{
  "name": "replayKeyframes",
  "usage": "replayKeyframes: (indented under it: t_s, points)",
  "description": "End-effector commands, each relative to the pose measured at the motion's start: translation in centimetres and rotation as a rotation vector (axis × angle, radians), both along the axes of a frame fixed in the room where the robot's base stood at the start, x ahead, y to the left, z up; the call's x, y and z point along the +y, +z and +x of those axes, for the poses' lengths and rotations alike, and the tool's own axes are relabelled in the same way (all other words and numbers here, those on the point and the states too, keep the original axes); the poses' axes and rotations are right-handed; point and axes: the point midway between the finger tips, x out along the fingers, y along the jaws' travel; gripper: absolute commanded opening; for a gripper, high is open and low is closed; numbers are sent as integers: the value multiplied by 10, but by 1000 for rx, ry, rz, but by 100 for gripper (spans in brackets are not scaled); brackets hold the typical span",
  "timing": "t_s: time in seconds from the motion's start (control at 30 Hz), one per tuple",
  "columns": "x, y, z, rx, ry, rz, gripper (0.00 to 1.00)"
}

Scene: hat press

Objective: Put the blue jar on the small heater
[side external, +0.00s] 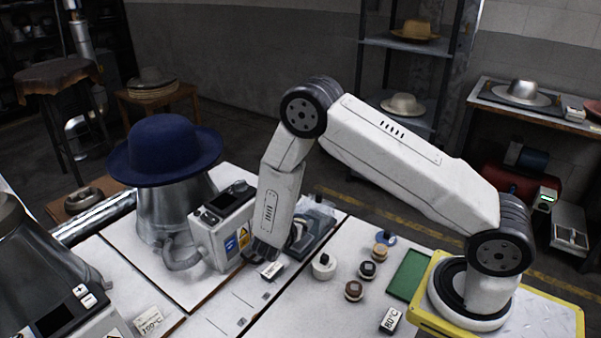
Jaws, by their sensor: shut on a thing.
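Small jars stand right of my gripper: white (324,266), dark-topped (367,269) and brown (353,290). A green mat (409,274) and an 80°C card (391,319) lie nearby. A control box (225,228) and a metal form with a blue hat (168,150) stand left.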

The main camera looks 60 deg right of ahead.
Motion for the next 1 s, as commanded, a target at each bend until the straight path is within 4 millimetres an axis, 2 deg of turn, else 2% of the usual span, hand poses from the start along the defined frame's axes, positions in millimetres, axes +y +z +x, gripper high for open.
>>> replayKeyframes:
  t_s: [0.43, 0.93, 0.97, 1.0]
  points:
    - [-1, -33, 4, 1, -1, 0, 3]
    - [-1, -38, 4, -1, 0, 0, 3]
    - [-1, -39, 4, -1, 0, 1, 87]
    - [-1, -39, 4, -1, 0, 1, 100]
